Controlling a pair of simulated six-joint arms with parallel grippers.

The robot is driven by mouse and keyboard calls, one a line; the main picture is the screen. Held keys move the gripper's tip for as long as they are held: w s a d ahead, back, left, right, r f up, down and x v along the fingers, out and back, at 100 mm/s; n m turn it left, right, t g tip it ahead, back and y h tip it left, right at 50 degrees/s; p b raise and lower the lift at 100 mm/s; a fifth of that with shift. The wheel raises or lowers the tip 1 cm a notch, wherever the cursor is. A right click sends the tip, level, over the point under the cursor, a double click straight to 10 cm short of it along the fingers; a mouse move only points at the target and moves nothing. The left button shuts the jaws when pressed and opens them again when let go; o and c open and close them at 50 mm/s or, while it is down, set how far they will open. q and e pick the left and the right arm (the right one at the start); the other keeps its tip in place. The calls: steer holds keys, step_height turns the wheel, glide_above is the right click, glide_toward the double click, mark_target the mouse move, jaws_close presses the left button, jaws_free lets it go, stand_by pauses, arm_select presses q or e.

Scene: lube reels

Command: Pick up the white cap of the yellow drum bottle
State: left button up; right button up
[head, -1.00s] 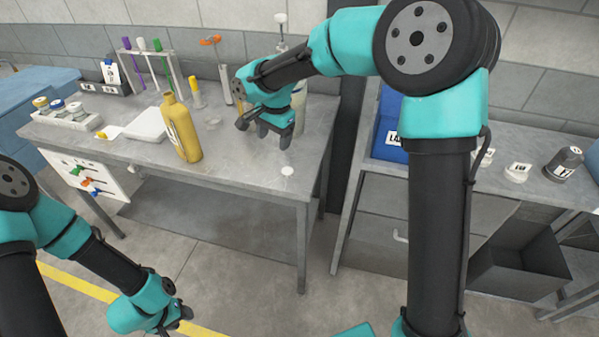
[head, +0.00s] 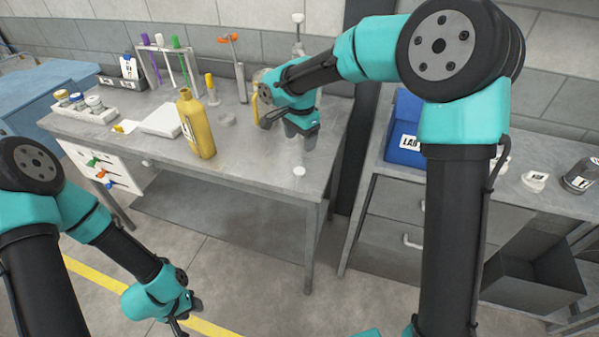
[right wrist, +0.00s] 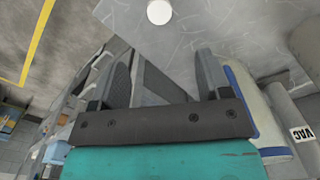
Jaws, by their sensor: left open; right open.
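The yellow drum bottle (head: 200,132) stands upright and uncapped on the grey workbench (head: 255,170). A small white cap (head: 299,171) lies on the bench near its front right edge, apart from the bottle. It shows as a white disc at the top of the right wrist view (right wrist: 159,12). My right gripper (head: 289,133) is open and empty, low over the bench behind the cap and right of the bottle. Its spread fingers (right wrist: 165,65) show with nothing between them. My left gripper (head: 187,312) is open and empty, below and in front of the bench at lower left.
A white-blue container (right wrist: 255,125) stands close beside my right gripper's finger. Behind the bottle are a tube rack (head: 170,65) and a screwdriver-like tool (head: 242,82). A white slab (head: 162,120) lies left. A blue bin (head: 405,150) stands on the right-hand bench. Bench around the cap is clear.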

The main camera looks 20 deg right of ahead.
glide_above(301, 170)
step_height(301, 170, down, 7)
steer(key=shift+r, duration=0.1)
stand_by(0.3)
steer(key=shift+f, duration=2.65)
steer(key=shift+c, duration=0.4)
steer(key=c, duration=0.9)
